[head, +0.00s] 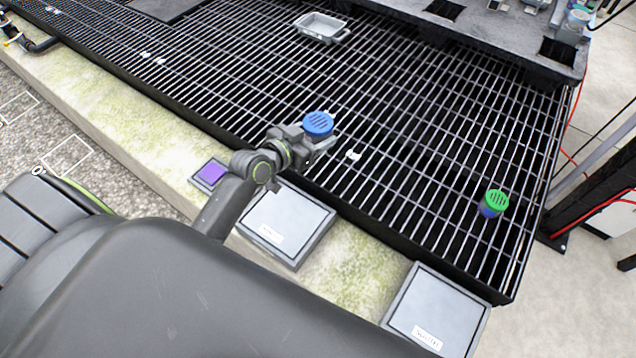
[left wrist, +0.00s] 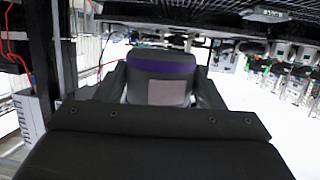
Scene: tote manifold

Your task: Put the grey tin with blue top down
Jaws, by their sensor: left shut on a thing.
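The grey tin with blue top (head: 318,123) is held in my left gripper (head: 315,142), above the near edge of the dark grating. Its round, slotted blue top faces up, and the gripper hides most of its body. In the left wrist view a grey body with a blue-purple band (left wrist: 161,68), which looks like the same tin, sits between the fingers of the left gripper (left wrist: 160,92). I cannot tell how high above the grating it hangs. My right gripper is not in view.
A tin with a green top (head: 496,200) stands on the grating (head: 420,130) at right. A grey tray (head: 320,28) lies at the back. Two pale square plates, one left (head: 285,222) and one right (head: 436,308), and a small purple-centred plate (head: 211,173) lie on the mossy ledge.

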